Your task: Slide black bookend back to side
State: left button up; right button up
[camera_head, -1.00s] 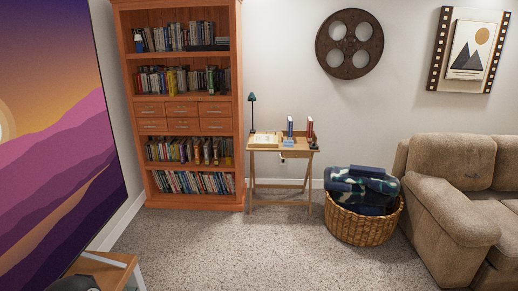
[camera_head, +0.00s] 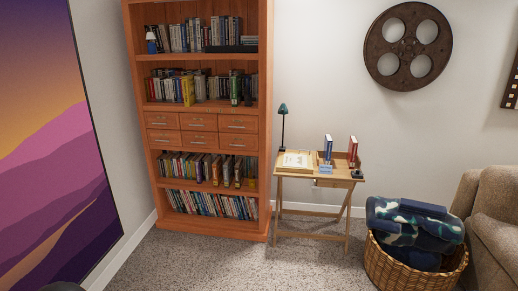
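A small wooden folding tray table (camera_head: 347,181) stands against the back wall, right of the bookcase. On it stand an upright blue book (camera_head: 328,148) and, apart to its right, an upright red book (camera_head: 352,151). A small black object (camera_head: 357,174), possibly the black bookend, is at the table's right front corner near the red book. It is too small to tell its shape. A flat pale item (camera_head: 297,161) and small blue items (camera_head: 326,169) lie on the tabletop. Neither gripper is in view.
A tall orange-brown bookcase (camera_head: 265,120) stands on the left. A wicker basket (camera_head: 405,279) with a patterned blanket (camera_head: 412,226) and a beige sofa (camera_head: 495,225) are on the right. Carpet (camera_head: 250,262) before the table is clear.

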aim_at(249, 96)
jog(key=i, duration=3.6)
jog(key=z, duration=0.2)
